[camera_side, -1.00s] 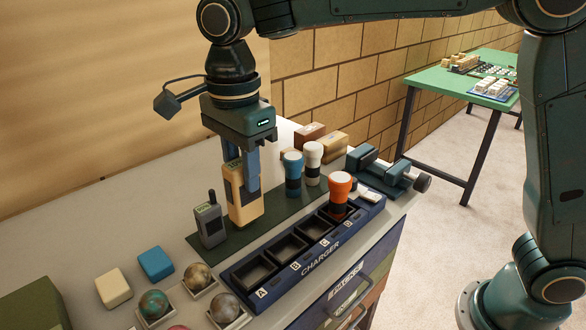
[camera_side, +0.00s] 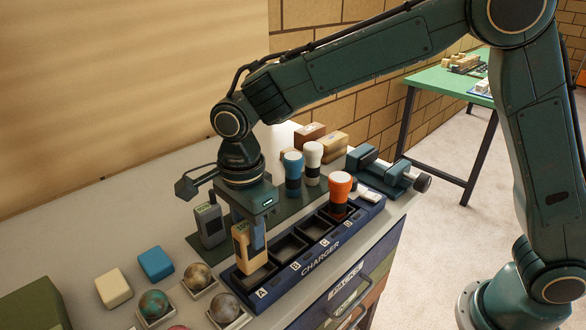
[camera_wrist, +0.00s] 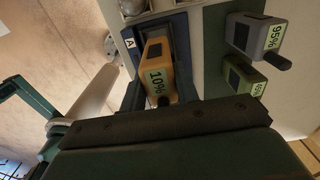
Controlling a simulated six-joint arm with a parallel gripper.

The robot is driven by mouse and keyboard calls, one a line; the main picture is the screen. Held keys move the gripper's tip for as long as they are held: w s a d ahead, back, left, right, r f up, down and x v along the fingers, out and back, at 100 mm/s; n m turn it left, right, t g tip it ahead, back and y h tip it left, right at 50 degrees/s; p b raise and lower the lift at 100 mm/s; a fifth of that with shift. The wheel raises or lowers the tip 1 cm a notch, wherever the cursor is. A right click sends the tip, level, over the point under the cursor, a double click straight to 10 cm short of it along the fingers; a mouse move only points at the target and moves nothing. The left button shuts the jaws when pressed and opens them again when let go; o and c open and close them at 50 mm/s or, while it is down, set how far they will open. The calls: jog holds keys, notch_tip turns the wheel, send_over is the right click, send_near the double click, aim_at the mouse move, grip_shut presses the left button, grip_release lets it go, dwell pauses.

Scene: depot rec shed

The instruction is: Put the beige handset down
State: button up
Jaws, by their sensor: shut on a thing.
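The beige handset (camera_side: 243,248) is upright at slot A of the dark blue charger (camera_side: 318,262), in the front left of the side view. Its lower end appears to be inside the slot's opening; the exact depth is hidden. My gripper (camera_side: 257,234) is shut on it from above. In the wrist view the beige handset (camera_wrist: 157,72) shows a 10% label and sits between my fingers, beside the letter A. A grey handset (camera_side: 210,226) stands on the dark green mat left of my gripper; it reads 95% in the wrist view (camera_wrist: 257,36).
An orange-topped flashlight (camera_side: 340,190) stands in slot D; slots B and C are empty. Blue-topped (camera_side: 293,170) and white-topped (camera_side: 312,162) flashlights stand behind the charger. A vise (camera_side: 385,172) is at right. Blocks (camera_side: 156,263) and balls in trays (camera_side: 198,276) lie front left.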

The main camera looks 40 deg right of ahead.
jog(key=shift+f, duration=2)
jog(key=shift+f, duration=0.15)
jog(key=o, duration=1.1)
notch_tip(320, 180, up, 12)
jog(key=shift+f, duration=0.15)
jog(key=shift+r, duration=0.3)
